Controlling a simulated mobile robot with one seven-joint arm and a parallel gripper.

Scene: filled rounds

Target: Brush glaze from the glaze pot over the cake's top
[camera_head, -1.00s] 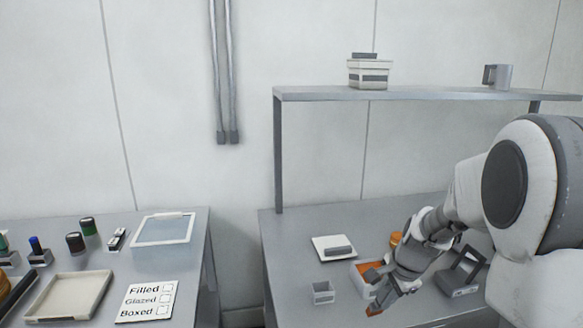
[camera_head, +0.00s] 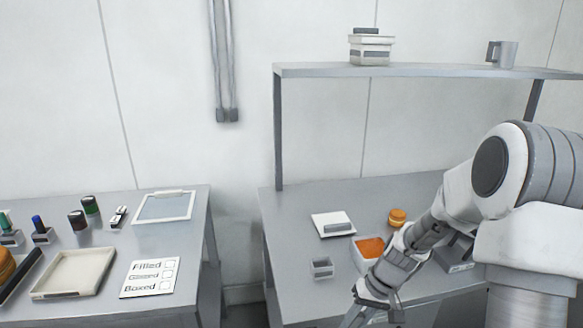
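A white square pot with orange glaze (camera_head: 370,247) stands on the right table, just behind my gripper. A small orange-brown layered round (camera_head: 397,217) sits behind the pot. A larger brown round (camera_head: 5,266) is cut off at the left edge on a dark tray; I cannot tell which round is the cake to glaze. My gripper (camera_head: 375,312) points down and left near the front of the right table, in front of the pot. Its fingertips run toward the bottom edge. I cannot tell whether it holds a brush; no brush is clearly visible.
A small grey box (camera_head: 321,267) and a white board with a grey block (camera_head: 333,224) are left of the pot. A dark stand (camera_head: 457,252) is beside my arm. A shelf (camera_head: 430,70) spans above. The left table holds stamps, an empty tray (camera_head: 72,272) and a checklist card (camera_head: 150,278).

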